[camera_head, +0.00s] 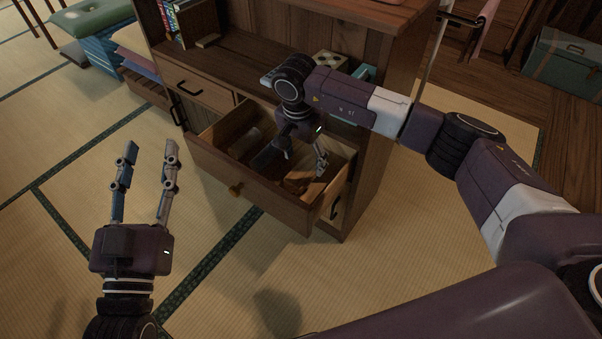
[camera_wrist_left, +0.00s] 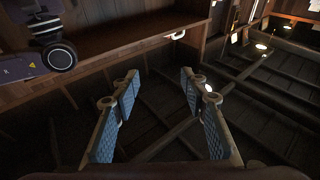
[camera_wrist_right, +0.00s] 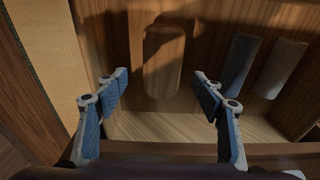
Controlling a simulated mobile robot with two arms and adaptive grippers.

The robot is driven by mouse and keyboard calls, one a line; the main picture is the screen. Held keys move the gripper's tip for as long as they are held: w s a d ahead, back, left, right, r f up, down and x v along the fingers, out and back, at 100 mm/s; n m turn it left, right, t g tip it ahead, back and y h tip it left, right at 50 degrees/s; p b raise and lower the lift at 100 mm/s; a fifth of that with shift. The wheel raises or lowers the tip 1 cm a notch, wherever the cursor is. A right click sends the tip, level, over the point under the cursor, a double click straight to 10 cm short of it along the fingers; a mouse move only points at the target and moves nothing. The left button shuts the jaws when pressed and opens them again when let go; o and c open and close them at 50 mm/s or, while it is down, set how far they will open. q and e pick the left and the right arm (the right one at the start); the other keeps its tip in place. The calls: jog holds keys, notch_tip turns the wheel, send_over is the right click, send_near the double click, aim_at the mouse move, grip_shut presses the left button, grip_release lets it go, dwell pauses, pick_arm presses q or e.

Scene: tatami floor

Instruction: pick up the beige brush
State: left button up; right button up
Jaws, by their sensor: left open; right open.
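A tan oblong piece with rounded corners (camera_wrist_right: 163,60), apparently the beige brush, lies in the open drawer (camera_head: 262,187). In the right wrist view it is beyond and between the spread fingertips; no bristles can be made out. In the head view a brown piece (camera_head: 298,181) shows at the drawer's right end, under my right gripper (camera_head: 304,162). That gripper is open, points down into the drawer and holds nothing; it also shows in the right wrist view (camera_wrist_right: 162,76). My left gripper (camera_head: 146,150) is open and empty over the tatami, left of the drawer.
Two darker oblong pieces (camera_wrist_right: 240,65) (camera_wrist_right: 281,69) lie beside the tan one in the drawer. The drawer walls are close around my right gripper. The cabinet (camera_head: 385,120) stands behind. Tatami floor (camera_head: 215,285) in front is clear.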

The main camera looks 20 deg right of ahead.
aim_at(304, 170)
jog(key=shift+f, duration=0.4)
jog(key=f, duration=0.1)
jog(key=f+b, duration=0.1)
jog(key=f, duration=0.1)
jog(key=f+b, duration=0.1)
jog(key=f, duration=0.1)
jog(key=shift+w+d, duration=0.1)
jog(key=shift+w, duration=0.2)
jog(key=shift+r, duration=0.1)
jog(key=c, duration=1.3)
pick_arm(q)
jog(key=s+r+t+h, duration=0.2)
jog(key=s+r+t, duration=0.3)
jog(key=r, duration=0.4)
jog(key=shift+s+a+r+t, duration=0.15)
jog(key=shift+s+r+t, duration=0.05)
jog(key=shift+r+t, duration=0.1)
